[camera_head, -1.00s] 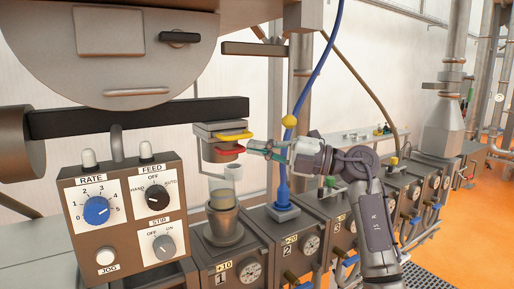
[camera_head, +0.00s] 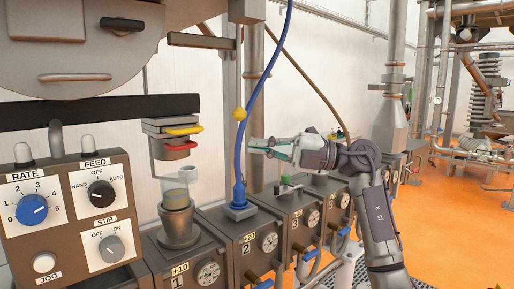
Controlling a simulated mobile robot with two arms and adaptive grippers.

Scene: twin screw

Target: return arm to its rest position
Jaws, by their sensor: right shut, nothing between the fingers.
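My right gripper (camera_head: 262,148) is in the middle of the head view, with its arm coming up from the lower right. It is shut and empty. Its fingertips point left, close to the blue hose (camera_head: 246,130) in the picture; I cannot tell whether they touch it. The grey block with yellow and red levers (camera_head: 178,137) is left of the fingertips, with a clear gap between. My left gripper is out of view.
The control panel (camera_head: 72,215) with RATE, FEED and STIR knobs stands at the left. A row of stations with gauges (camera_head: 268,240) runs below my right arm. Orange floor (camera_head: 450,235) is open at the right.

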